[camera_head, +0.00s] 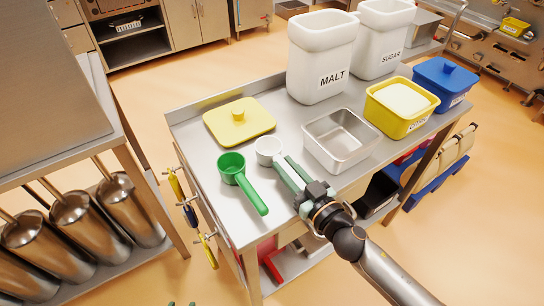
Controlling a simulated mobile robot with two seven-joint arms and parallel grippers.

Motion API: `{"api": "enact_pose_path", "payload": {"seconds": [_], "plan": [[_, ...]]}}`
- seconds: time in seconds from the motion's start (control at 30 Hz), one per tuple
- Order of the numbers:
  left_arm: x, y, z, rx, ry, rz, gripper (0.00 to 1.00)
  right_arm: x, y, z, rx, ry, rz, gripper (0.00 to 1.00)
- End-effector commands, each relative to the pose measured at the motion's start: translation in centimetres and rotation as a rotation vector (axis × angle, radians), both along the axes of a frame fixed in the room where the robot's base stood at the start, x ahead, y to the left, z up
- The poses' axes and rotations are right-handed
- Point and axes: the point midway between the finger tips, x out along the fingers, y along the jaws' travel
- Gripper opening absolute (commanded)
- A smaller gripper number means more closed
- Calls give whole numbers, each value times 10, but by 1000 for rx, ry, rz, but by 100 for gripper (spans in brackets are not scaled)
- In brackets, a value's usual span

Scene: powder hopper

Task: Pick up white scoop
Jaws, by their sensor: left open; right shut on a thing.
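The white scoop (267,148) is on or just above the steel table, left of the metal tray. Its round bowl shows, while its handle is mostly hidden between the fingers. My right gripper (284,165) reaches in from the lower right and is shut on the white scoop's handle, close behind the bowl. I cannot tell whether the scoop is clear of the table.
A green scoop (238,178) lies just left of the white one. A yellow lid (239,121) lies behind. An empty metal tray (341,139), MALT (320,60) and SUGAR (382,40) bins, a yellow tub (400,107) and a blue lidded tub (444,83) stand right and behind.

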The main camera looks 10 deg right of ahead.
Motion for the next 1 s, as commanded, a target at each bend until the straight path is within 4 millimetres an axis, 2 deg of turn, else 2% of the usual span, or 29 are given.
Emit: {"api": "enact_pose_path", "payload": {"seconds": [0.4,0.57,0.8,0.87,1.0], "plan": [[0,0,0,-1,0,0,50,0,0,1,0,-1,0,0],[0,0,4,-1,0,0,50,0,0,7,1,-2,0,0],[0,-1,18,-2,-1,0,50,-1,0,39,0,-4,3,0],[0,-1,21,-2,-1,0,50,-12,-4,48,-1,-1,2,0],[0,-1,30,-2,-1,0,50,-38,-13,81,-1,-1,4,0]]}}
